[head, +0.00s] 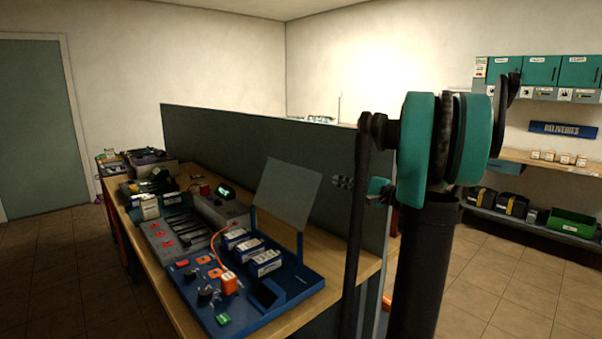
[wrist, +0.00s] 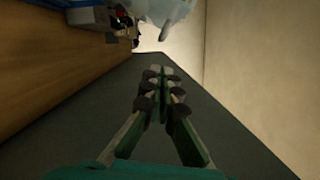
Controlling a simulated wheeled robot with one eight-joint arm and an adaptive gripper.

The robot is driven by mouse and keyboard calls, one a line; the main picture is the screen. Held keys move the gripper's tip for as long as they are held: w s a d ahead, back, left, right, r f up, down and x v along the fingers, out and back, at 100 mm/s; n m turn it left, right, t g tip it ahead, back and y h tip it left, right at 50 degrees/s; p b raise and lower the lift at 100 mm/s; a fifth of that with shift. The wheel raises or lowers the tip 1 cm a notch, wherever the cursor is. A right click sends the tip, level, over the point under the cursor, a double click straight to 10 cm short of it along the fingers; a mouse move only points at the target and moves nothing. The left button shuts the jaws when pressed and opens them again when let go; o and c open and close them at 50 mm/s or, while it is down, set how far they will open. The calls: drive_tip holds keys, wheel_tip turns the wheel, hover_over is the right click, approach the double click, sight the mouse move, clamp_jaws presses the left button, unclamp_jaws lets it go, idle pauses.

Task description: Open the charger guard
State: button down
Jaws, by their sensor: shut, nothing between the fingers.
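The charger guard seems to be the flat grey panel (head: 287,195) standing raised and tilted at the back edge of the blue board (head: 293,291). Its lower edge is by two blue posts, above the boxed batteries. My gripper (head: 338,182) is to the right of the panel, in front of the dark divider, with its tips pointing left. A gap shows between tips and panel. In the wrist view my gripper (wrist: 159,72) is shut and empty. A pale, see-through shape (wrist: 165,12) at the top there may be the guard, but I cannot tell.
The dark divider (head: 225,140) runs behind the workbench (head: 330,280). A grey charger unit (head: 185,226) with slots sits left of the blue board. Several blue-and-white batteries (head: 266,263) and an orange plug (head: 229,284) are on the board. Shelves stand at far right.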

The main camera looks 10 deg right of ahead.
drive_tip(key=x, duration=1)
drive_tip(key=shift+w+a, duration=0.2)
drive_tip(key=shift+a, duration=0.1)
drive_tip(key=shift+s+a+r+n+g, duration=0.2)
drive_tip(key=shift+s+a+r+n, duration=0.3)
drive_tip(key=shift+a+r+n, duration=0.25)
drive_tip(key=shift+s+a+r+n+g, duration=0.2)
drive_tip(key=shift+s+a+r+n, duration=0.3)
drive_tip(key=shift+a+r+n, duration=0.2)
drive_tip(key=shift+f, duration=0.1)
